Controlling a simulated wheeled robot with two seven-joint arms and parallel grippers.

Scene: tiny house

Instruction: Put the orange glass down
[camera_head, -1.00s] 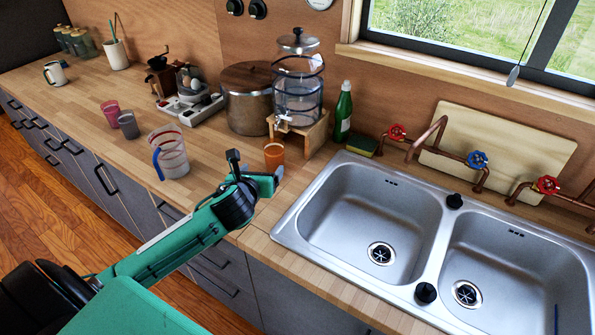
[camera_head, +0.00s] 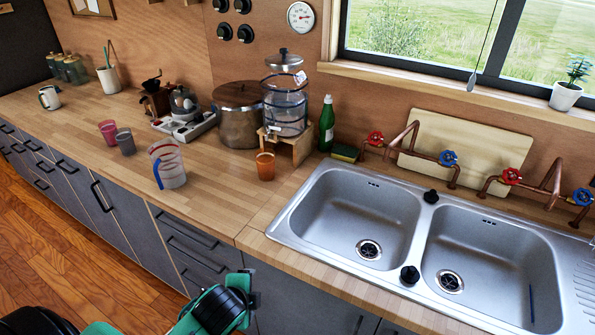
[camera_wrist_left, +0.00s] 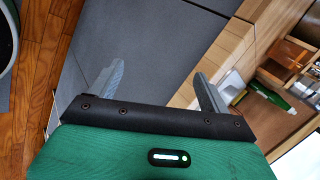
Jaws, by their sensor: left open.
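The orange glass (camera_head: 265,167) stands upright on the wooden counter (camera_head: 232,198), just in front of the water dispenser's wooden stand. Nothing holds it. My left gripper (camera_wrist_left: 158,88) is open and empty, its two fingers well apart in the left wrist view. In the head view my left wrist shows at the bottom, in front of the drawers and below the counter edge, clear of the glass. The fingertips are hidden there. My right gripper is not in view.
A water dispenser (camera_head: 286,105), a big pot (camera_head: 240,125) and a green bottle (camera_head: 326,125) stand behind the glass. A striped pitcher (camera_head: 168,166), a pink cup (camera_head: 107,131) and a grey cup (camera_head: 125,141) are to the left. A double sink (camera_head: 432,197) is right. Counter between pitcher and glass is clear.

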